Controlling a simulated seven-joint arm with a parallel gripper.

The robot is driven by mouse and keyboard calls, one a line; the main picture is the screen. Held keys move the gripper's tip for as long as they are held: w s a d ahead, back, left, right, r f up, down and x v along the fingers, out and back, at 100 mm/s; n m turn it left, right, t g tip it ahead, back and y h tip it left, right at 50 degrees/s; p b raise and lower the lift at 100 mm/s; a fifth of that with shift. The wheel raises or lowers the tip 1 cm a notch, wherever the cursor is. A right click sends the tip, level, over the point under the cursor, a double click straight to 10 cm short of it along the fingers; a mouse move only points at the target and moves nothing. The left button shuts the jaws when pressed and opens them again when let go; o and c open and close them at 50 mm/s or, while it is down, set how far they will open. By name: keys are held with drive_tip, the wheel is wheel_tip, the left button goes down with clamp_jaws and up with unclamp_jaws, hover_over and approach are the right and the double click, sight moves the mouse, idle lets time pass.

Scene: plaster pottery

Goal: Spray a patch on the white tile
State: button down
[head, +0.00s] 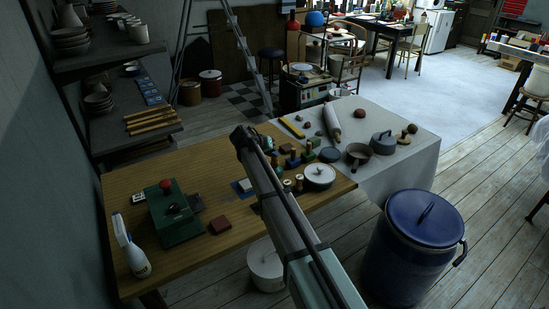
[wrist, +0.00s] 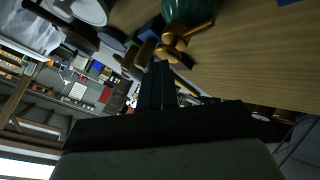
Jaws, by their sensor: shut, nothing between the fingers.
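A white spray bottle (head: 132,254) with a pale blue top stands upright at the left front of the wooden table. A small pale square, perhaps the white tile (head: 245,185), lies on a blue piece left of my arm; it is too small to be sure. My arm reaches over the table from the front, and its far end is above the table's back right part. In the wrist view my gripper (wrist: 158,85) is shut and empty, its fingers together. It is well away from the spray bottle, near wooden-knobbed tools.
A green box (head: 175,218) with a red knob stands beside the bottle, with a reddish-brown block (head: 220,225) to its right. Several stamps and a lidded pot (head: 319,177) crowd the right side. A blue lidded bin (head: 416,240) stands on the floor. The table's back left is clear.

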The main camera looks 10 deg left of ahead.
sight(273, 159)
drive_tip(key=shift+r, duration=0.65)
drive_tip(key=shift+r, duration=0.1)
drive_tip(key=shift+r, duration=2.9)
idle(0.6)
drive_tip(key=shift+f, duration=3)
